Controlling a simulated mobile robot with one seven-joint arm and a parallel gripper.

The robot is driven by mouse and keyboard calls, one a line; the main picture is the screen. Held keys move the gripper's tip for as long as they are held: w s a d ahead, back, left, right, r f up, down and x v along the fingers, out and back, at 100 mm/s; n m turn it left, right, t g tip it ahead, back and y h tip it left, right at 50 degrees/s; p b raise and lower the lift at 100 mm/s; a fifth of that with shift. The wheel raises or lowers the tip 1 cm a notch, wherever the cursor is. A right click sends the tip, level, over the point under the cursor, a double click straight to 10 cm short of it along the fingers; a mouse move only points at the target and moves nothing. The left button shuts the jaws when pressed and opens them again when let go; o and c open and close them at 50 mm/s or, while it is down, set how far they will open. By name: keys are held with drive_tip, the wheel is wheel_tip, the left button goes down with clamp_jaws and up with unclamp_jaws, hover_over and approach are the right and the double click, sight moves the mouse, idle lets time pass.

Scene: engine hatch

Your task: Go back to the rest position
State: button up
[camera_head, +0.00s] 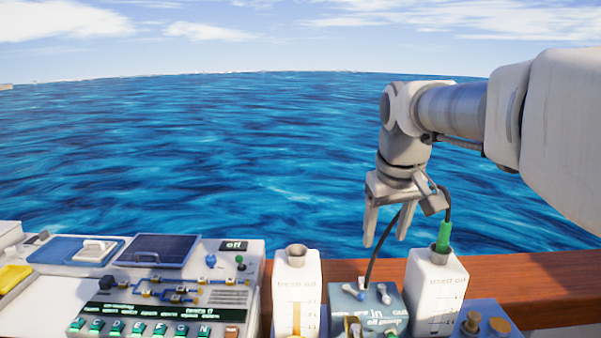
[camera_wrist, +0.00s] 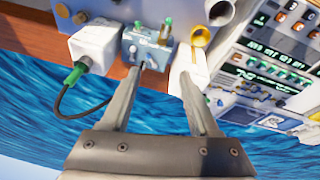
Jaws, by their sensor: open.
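My gripper (camera_head: 387,240) hangs pointing down, above and behind the oil pump box. It is open with nothing between its fingers; in the wrist view the fingers (camera_wrist: 162,88) are spread wide. The blue-grey oil pump box (camera_head: 352,306) stands between two white bottles. A dark hose runs from the pump, passing behind or beside my gripper, to a green plug (camera_head: 444,236) in the top of the right white bottle (camera_head: 436,284). The plug also shows in the wrist view (camera_wrist: 74,76).
The left white bottle (camera_head: 297,287) has an open neck. A control panel (camera_head: 160,285) with switches and a screen fills the lower left. A blue block with brass knobs (camera_head: 484,322) is at lower right. A wooden rail (camera_head: 545,280) runs behind; beyond it is open water.

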drive_tip(key=s+f+m+t, duration=0.1)
drive_tip(key=s+f, duration=0.2)
drive_tip(key=s, duration=0.6)
drive_tip(key=s+f+m+t, duration=0.1)
drive_tip(key=s+f, duration=0.3)
drive_tip(key=s, duration=0.6)
drive_tip(key=shift+s+a+f, duration=0.2)
drive_tip(key=shift+s, duration=0.1)
drive_tip(key=shift+o, duration=0.2)
